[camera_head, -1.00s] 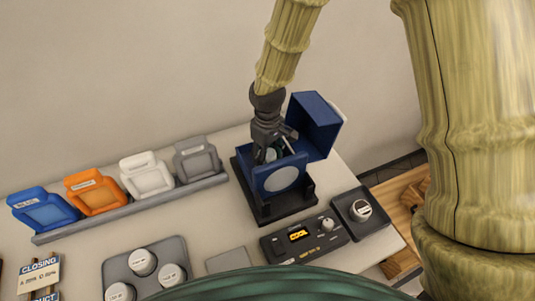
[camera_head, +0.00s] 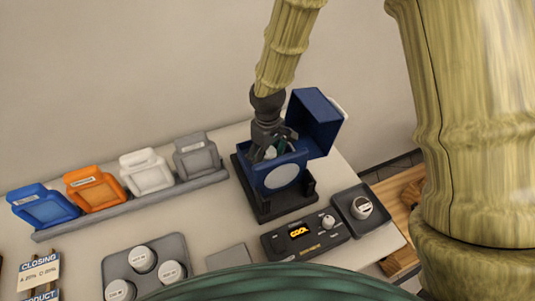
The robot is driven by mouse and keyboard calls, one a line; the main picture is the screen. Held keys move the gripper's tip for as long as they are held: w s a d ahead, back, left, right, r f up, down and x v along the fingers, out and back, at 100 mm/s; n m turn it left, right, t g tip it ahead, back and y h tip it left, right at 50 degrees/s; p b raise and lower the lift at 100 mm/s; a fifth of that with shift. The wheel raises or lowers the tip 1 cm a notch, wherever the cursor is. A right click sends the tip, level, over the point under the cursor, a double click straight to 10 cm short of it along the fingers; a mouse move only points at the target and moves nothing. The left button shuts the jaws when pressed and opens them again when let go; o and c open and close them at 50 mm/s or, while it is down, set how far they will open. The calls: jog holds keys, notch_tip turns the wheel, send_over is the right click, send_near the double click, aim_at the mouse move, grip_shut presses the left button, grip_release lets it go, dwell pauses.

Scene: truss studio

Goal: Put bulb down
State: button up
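My gripper (camera_head: 268,155) points down into the open top of a blue box-like housing (camera_head: 262,178) with a pale round window on its front. A small pale greenish-white thing, likely the bulb (camera_head: 271,152), shows between or just beside the fingers. The fingers look spread, but the housing's front wall hides their tips. I cannot tell whether they touch the bulb. The housing's blue lid (camera_head: 315,122) is swung open to the right. The housing sits on a black base (camera_head: 285,211).
Blue (camera_head: 42,204), orange (camera_head: 95,188), white (camera_head: 146,172) and grey (camera_head: 195,155) frames stand in a rail at left. A control box reading COOL (camera_head: 303,239), a tray with a round white piece (camera_head: 362,207) and a grey tray with several white round pieces (camera_head: 112,268) lie in front.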

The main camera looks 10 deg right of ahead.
aim_at(268, 152)
jog(key=shift+r, duration=0.15)
jog(key=shift+w+r, duration=0.1)
jog(key=shift+r, duration=0.55)
notch_tip(268, 152, up, 12)
jog(key=b, duration=0.2)
jog(key=shift+b, duration=0.3)
dwell(0.5)
